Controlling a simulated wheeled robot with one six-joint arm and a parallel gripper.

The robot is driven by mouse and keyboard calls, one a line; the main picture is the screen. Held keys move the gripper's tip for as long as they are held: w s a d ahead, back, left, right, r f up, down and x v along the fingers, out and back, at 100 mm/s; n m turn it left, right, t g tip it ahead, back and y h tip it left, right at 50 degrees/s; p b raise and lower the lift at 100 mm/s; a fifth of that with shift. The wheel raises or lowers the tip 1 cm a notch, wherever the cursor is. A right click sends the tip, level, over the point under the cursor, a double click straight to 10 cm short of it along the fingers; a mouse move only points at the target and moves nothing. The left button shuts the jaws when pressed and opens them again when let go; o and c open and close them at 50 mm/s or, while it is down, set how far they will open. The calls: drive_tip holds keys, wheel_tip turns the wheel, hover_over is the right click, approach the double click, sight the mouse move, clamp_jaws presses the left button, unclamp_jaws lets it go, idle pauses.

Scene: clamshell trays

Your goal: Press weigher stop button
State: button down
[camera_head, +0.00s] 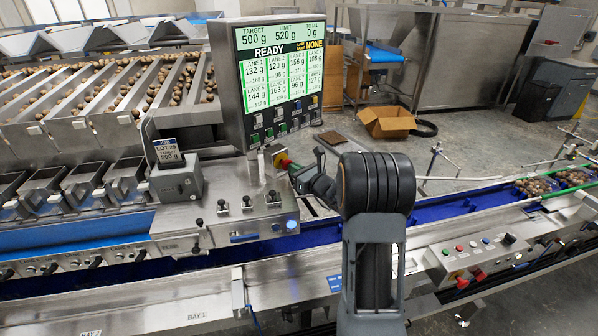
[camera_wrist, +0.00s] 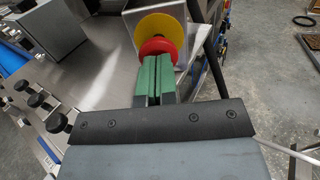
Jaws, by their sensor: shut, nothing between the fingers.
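The weigher stop button is a red mushroom button (camera_wrist: 156,49) on a yellow round plate (camera_wrist: 160,27), mounted on a grey metal box, in the wrist view. It also shows in the head view as a red and yellow spot (camera_head: 282,162) below the screen. My gripper (camera_wrist: 158,58) is shut and empty, with its green fingertips pointing at the red button. In the wrist view the tips overlap the button's lower edge; I cannot tell whether they touch it. In the head view my gripper (camera_head: 293,168) is just right of the button.
The weigher screen (camera_head: 279,72) reads READY and stands above the button. A panel with black knobs (camera_head: 245,203) lies at lower left of it. A blue conveyor (camera_head: 450,205) runs to the right, beside a control panel with red buttons (camera_head: 462,281). A cardboard box (camera_head: 387,122) sits on the floor.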

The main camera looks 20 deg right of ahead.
idle(0.3)
drive_tip(key=shift+w+a+r+b, duration=0.15)
drive_tip(key=shift+w+a+b, duration=0.05)
drive_tip(key=shift+w+b, duration=0.25)
drive_tip(key=shift+w+a+r+b, duration=0.1)
drive_tip(key=shift+w+a+b, duration=0.05)
drive_tip(key=shift+w+b, duration=0.25)
drive_tip(key=b+v, duration=0.2)
drive_tip(key=v, duration=1.2)
drive_tip(key=shift+s+d+f, duration=0.2)
drive_tip(key=shift+f, duration=0.05)
